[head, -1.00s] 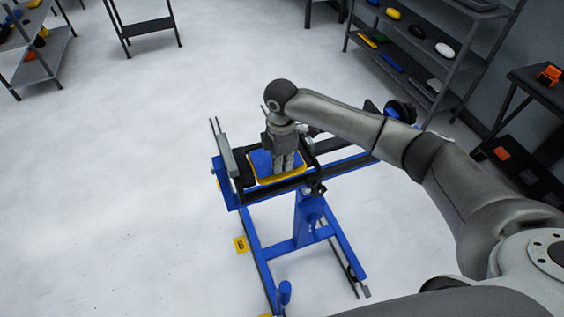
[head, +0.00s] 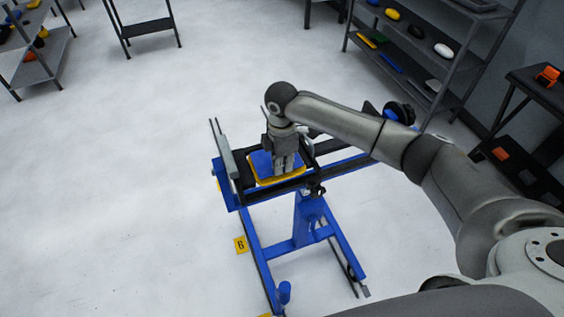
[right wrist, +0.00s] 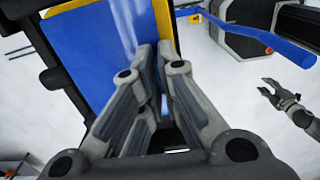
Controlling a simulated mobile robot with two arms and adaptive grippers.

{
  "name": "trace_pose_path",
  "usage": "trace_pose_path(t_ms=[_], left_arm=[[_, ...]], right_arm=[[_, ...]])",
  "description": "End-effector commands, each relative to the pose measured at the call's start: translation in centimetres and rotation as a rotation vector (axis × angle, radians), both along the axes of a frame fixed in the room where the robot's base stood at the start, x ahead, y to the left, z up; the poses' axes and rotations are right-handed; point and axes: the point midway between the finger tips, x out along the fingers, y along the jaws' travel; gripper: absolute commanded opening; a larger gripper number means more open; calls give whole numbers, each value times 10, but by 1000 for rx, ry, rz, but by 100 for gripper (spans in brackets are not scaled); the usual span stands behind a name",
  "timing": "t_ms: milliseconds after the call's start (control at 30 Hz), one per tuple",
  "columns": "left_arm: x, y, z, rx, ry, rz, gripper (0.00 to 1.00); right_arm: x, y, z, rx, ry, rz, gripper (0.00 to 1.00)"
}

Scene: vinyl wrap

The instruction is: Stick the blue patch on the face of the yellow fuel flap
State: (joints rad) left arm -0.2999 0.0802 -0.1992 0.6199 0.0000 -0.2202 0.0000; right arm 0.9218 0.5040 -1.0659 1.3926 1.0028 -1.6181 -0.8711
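The blue patch (head: 262,163) lies over the face of the yellow fuel flap (head: 266,183), with yellow showing along the flap's edges. The flap sits in a dark frame on a blue stand. My right gripper (head: 283,170) points down at the patch's right part. In the right wrist view its fingers (right wrist: 154,58) come together, shut, over the blue patch (right wrist: 95,50). The fingertips seem to touch the patch, but they hide the contact. A yellow corner of the flap (right wrist: 165,28) shows beside them. My left gripper (right wrist: 266,87) is open and empty, away to the right in the wrist view.
The blue stand (head: 306,218) has dark rails and upright pins around the flap. Shelves (head: 440,48) with assorted items stand at the back right, and another shelf (head: 38,70) at the far left.

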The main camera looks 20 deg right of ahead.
Motion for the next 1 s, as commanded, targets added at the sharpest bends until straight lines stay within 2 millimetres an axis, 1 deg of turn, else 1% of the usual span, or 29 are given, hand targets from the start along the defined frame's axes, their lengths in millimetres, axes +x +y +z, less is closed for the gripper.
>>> trace_pose_path(t_ms=[333, 1000], left_arm=[[1, 0, -1, 0, -2, -1, 40], [1, -1, -4, 0, -2, -1, 40]], right_arm=[[0, 0, -1, 1, 0, 1, 0], [0, 0, -11, 1, 1, 1, 0]])
